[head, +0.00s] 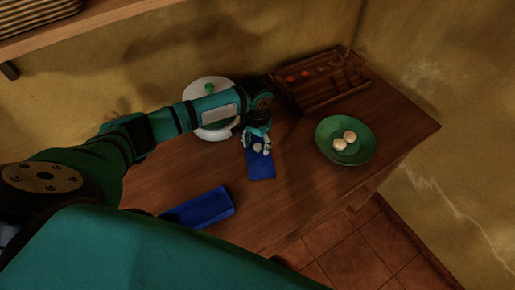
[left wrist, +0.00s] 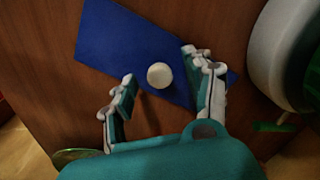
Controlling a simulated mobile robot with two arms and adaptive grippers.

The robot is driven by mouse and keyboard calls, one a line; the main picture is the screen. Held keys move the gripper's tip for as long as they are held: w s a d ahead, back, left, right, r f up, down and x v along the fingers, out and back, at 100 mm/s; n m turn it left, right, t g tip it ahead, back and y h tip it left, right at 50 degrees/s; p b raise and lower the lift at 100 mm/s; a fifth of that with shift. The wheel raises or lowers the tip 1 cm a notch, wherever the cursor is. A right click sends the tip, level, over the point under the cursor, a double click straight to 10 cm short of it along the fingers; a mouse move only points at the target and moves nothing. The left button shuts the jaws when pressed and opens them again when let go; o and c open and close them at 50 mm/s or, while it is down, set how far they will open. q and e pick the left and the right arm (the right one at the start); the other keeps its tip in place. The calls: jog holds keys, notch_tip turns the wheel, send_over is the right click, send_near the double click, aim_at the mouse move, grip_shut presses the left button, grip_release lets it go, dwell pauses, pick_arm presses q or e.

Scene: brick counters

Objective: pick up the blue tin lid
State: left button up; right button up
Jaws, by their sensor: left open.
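A flat blue rectangle, which looks like the blue tin lid (head: 262,168), lies on the wooden counter below my left gripper. It also shows in the left wrist view (left wrist: 110,35). A round cream piece (left wrist: 160,75) sits over its middle; I cannot tell whether it is a knob or a loose thing. My left gripper (head: 257,147) is open above the lid, pointing down. In the left wrist view its fingers (left wrist: 158,68) stand on either side of the cream piece, apart from it. A longer blue box (head: 200,208) lies nearer me. My right gripper is not in view.
A white pot (head: 220,132) with a green knob stands behind my left forearm. A green plate (head: 327,128) with two cream rounds is to the right. A wooden rack (head: 312,98) stands against the back wall. The counter's front right is clear up to its edge.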

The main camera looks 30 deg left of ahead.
pick_arm(q)
jog(key=shift+f, duration=0.75)
jog(key=c, duration=1.1)
jog(key=shift+r, duration=0.15)
